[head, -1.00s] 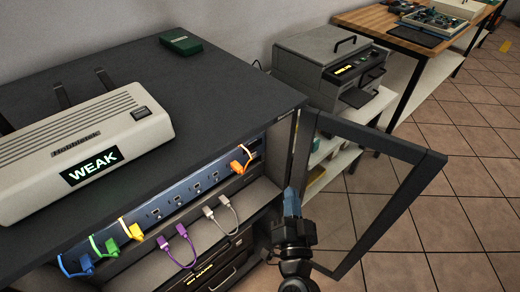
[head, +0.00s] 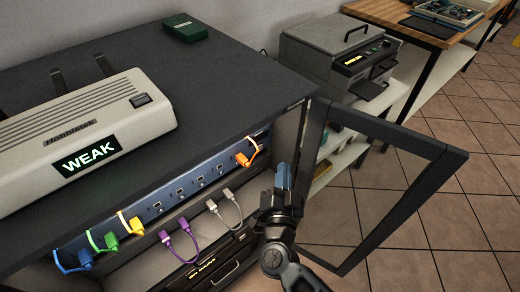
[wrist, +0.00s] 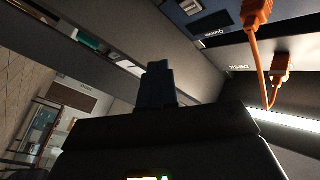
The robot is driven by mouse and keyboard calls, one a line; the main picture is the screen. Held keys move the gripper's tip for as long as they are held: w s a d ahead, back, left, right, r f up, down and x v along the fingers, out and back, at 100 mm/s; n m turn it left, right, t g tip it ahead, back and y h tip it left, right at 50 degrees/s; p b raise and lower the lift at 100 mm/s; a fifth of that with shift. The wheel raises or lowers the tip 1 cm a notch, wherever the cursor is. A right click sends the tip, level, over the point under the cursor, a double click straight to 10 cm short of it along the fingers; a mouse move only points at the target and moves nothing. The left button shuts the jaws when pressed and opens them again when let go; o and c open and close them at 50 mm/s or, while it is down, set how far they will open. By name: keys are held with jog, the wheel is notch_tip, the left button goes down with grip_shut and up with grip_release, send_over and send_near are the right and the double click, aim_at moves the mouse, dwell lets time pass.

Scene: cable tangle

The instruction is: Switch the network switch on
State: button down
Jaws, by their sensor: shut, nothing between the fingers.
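The network switch looks to be the blue panel (head: 169,203) with a row of ports along the top of the open cabinet in the head view. Blue, green, yellow and orange (head: 242,158) plugs sit at its ports. A blue panel end (wrist: 207,17) also shows at the top of the wrist view, beside an orange plug (wrist: 257,14). My gripper (head: 284,170) is shut and empty, just right of and in front of the cabinet's right end, apart from the panel. Its blue fingertips (wrist: 157,80) point up in the wrist view. I cannot make out a power button.
The open cabinet door (head: 408,218) stands to the right of my gripper. Purple (head: 181,243) and grey (head: 225,207) cables hang below the switch. A printer (head: 325,60) stands behind the door.

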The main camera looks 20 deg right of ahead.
aim_at(259, 148)
jog(key=w+a+b, duration=0.1)
jog(key=w+a, duration=0.1)
jog(key=w, duration=0.3)
jog(key=shift+w, duration=0.35)
dwell(1.8)
jog(key=shift+w, duration=0.35)
jog(key=shift+w+a, duration=0.15)
jog(key=shift+w, duration=0.2)
dwell(0.6)
jog(key=shift+s, duration=0.1)
jog(key=shift+s+d+p, duration=0.2)
jog(key=shift+s+p, duration=0.15)
jog(key=shift+s, duration=0.3)
